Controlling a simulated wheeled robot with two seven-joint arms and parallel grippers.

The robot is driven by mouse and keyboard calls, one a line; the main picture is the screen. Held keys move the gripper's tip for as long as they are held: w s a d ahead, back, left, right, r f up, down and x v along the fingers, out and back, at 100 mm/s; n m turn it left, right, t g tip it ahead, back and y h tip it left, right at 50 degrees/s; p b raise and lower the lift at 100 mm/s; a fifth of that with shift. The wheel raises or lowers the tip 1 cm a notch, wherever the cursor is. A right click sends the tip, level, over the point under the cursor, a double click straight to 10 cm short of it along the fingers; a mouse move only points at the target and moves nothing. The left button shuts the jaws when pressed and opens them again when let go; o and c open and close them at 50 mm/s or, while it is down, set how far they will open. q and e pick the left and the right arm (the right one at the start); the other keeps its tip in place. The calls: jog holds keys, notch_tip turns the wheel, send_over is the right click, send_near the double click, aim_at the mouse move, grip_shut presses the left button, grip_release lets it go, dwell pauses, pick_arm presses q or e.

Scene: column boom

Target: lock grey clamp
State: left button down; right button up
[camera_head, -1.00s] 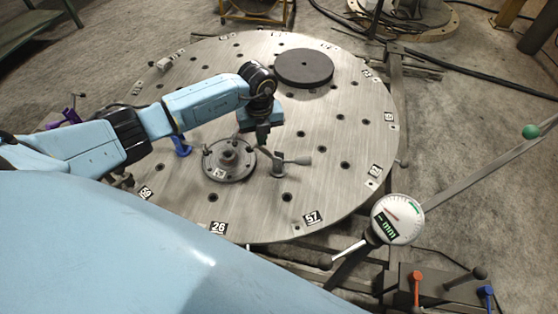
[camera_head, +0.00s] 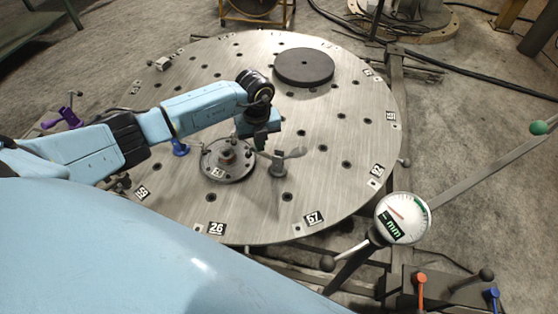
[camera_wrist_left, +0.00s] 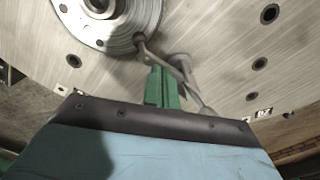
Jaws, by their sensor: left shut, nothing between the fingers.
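The grey clamp (camera_head: 278,165) stands on the round steel table, just right of the flanged hub (camera_head: 228,160). Its arm points left to the flange rim, and its handle (camera_head: 297,153) points right. My left gripper (camera_head: 262,139) is shut and empty, pointing down just behind and left of the clamp. In the left wrist view, the green fingers (camera_wrist_left: 162,88) are together beside the clamp (camera_wrist_left: 186,72), and they hide part of it. I cannot tell whether they touch it. My right gripper is not in view.
The round table (camera_head: 330,190) has several holes and number tags. A dark disc (camera_head: 304,67) lies at its back. A blue clamp (camera_head: 180,147) and a purple clamp (camera_head: 68,116) are left. A dial gauge (camera_head: 402,217) and a box with levers (camera_head: 450,285) stand front right.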

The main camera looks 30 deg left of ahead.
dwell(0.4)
pick_arm(q)
notch_tip(320, 180, up, 7)
jog(key=p, duration=0.6)
dwell(0.4)
